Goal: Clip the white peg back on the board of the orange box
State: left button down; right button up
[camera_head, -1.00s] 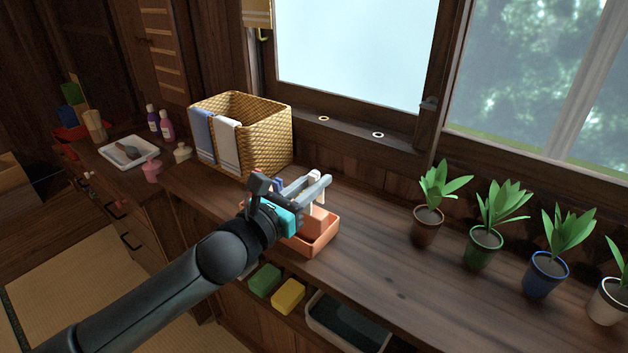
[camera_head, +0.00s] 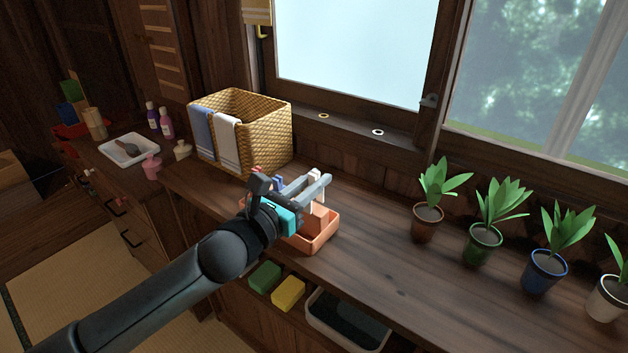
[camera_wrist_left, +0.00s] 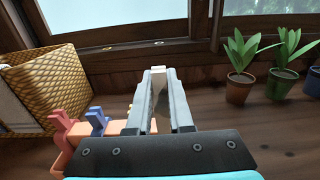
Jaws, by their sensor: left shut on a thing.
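The orange box (camera_head: 322,241) stands on the wooden counter, with an upright orange board (camera_head: 318,217) in it. My left gripper (camera_head: 318,182) is over the box, shut on the white peg (camera_head: 320,195). In the left wrist view the peg (camera_wrist_left: 158,71) shows between the fingertips. A blue peg (camera_wrist_left: 97,121) and a red peg (camera_wrist_left: 66,130) are left of my fingers in that view. My arm and gripper hide much of the box and board. I cannot tell whether the white peg touches the board. My right gripper is out of view.
A wicker basket (camera_head: 265,137) with hanging cloths stands behind and left of the box. Several potted plants, such as the brown pot (camera_head: 427,224), stand to the right. The counter (camera_head: 375,240) between box and plants is clear. Green and yellow blocks (camera_head: 288,292) lie below.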

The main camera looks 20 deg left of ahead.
aim_at(307, 208)
pick_arm(q)
jog(key=shift+f+b, duration=1.4)
jog(key=shift+f, duration=1)
dwell(1.0)
jog(key=shift+c, duration=1.3)
grip_release()
jog(key=shift+r, duration=0.1)
jog(key=shift+r+p, duration=3)
jog(key=shift+p, duration=0.2)
